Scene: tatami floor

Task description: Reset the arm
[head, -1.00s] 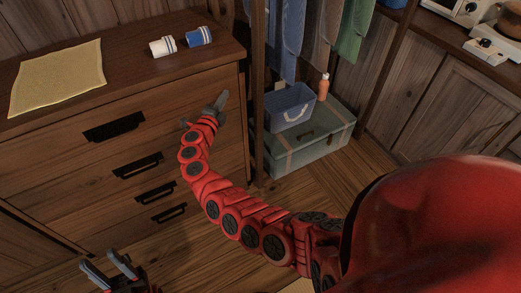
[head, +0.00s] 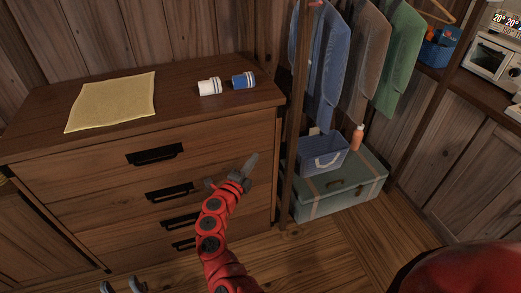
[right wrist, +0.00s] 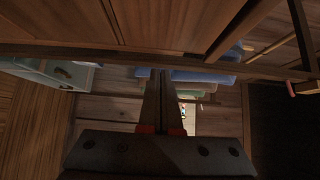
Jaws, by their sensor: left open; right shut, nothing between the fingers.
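My right arm is red and segmented. In the head view its grey right gripper (head: 246,168) is shut and empty, in front of the right part of the wooden dresser (head: 90,165). The right wrist view shows its two fingers (right wrist: 160,75) pressed together with nothing between them. My left gripper (head: 124,286) is at the bottom edge of the head view. Only its two fingertips show, spread apart with nothing seen between them.
A yellow cloth (head: 112,101), a white cup (head: 209,87) and a blue cup (head: 243,81) lie on the dresser. Right of it are a post (head: 293,120), hanging clothes (head: 325,70) and a green trunk (head: 340,190) bearing a blue basket (head: 322,155) and an orange bottle (head: 357,138).

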